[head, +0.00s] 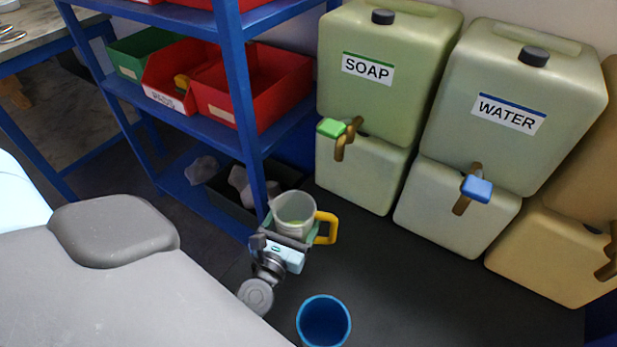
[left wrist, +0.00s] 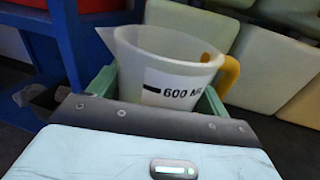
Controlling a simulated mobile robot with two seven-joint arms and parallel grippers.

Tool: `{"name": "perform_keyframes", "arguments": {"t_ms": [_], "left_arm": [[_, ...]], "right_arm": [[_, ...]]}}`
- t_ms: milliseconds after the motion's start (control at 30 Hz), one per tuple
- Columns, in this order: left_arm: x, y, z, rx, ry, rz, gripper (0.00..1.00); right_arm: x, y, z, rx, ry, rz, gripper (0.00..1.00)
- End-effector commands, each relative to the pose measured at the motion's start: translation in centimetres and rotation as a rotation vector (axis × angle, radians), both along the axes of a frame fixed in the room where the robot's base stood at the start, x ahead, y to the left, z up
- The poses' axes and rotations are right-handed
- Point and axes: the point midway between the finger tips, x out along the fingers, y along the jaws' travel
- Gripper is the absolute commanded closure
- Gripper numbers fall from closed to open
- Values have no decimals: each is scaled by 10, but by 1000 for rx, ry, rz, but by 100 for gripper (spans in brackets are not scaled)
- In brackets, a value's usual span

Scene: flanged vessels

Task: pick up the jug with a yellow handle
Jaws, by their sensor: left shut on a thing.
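The jug (head: 294,209) is a translucent cup with a yellow handle (head: 327,228) on its right side in the head view. A little greenish content shows inside it. In the left wrist view the jug (left wrist: 170,62) has a spout at the left and the marking "600 ML". My left gripper (head: 293,236) is shut on the jug, with a green finger on each side of its body. The jug is close to upright. Whether its base is clear of the surface below is hidden. My right gripper is not in view.
A blue cup (head: 324,322) stands nearer me. Behind are the SOAP container (head: 383,100) with a green tap and the WATER container (head: 505,135) with a blue tap. A blue shelf (head: 239,90) with red bins (head: 265,85) is close on the left. Dark surface (head: 420,285) at right is clear.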

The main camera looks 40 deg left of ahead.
Motion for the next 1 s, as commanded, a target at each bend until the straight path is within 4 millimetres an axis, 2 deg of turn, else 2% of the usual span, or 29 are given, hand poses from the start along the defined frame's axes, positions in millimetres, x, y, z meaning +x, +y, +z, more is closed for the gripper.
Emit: {"name": "perform_keyframes", "arguments": {"t_ms": [33,200,433,733,1000], "left_arm": [[-11,0,-2,1,2,0,53],[-40,-2,-2,1,2,-1,53],[-64,-3,-1,2,1,0,53],[-74,-4,1,1,-2,0,53],[-68,-4,11,-2,-4,3,53]], "right_arm": [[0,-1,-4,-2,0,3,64],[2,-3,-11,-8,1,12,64],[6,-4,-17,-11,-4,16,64],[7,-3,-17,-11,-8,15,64],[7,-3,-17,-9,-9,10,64]]}}
